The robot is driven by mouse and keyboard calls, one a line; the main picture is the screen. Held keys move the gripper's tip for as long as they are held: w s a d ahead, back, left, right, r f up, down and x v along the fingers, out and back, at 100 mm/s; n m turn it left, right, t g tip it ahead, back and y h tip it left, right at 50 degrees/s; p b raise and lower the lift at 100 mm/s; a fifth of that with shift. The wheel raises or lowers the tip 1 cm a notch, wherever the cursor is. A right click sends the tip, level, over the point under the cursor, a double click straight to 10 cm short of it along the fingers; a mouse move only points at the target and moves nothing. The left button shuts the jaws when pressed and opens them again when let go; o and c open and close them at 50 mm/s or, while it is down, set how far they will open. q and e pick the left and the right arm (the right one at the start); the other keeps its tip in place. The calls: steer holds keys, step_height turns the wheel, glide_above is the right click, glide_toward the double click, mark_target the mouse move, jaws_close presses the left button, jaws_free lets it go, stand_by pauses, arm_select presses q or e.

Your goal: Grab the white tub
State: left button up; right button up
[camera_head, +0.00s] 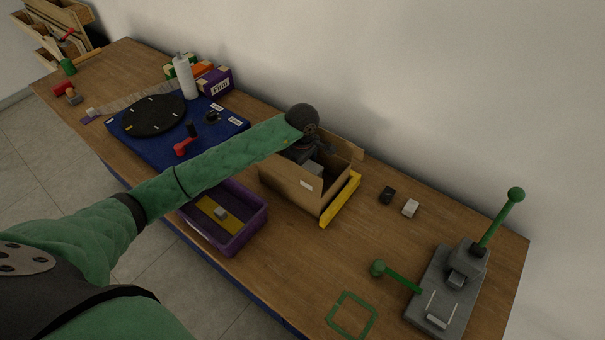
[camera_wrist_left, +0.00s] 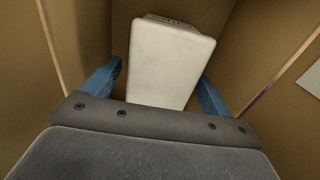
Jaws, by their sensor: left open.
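The white tub (camera_wrist_left: 172,58) stands inside an open cardboard box (camera_head: 291,187). In the left wrist view it lies between the two blue fingers of my left gripper (camera_wrist_left: 158,84), which is open, with a finger on each side. I cannot tell whether either finger touches it. In the head view my left arm reaches over the table, and my left gripper (camera_head: 318,150) points down into the box. A small pale part of the tub (camera_head: 314,168) shows there; the rest is hidden by the gripper and the box wall. My right gripper is out of view.
The box walls stand close around the gripper. A yellow bar (camera_head: 341,200) lies along the box's right side. A purple tray (camera_head: 259,222) is at its left front. A dark and a white small block (camera_head: 410,208) and a grey lever fixture (camera_head: 445,290) are to the right.

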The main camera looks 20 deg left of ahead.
arm_select(q)
steer(key=c, duration=1.3)
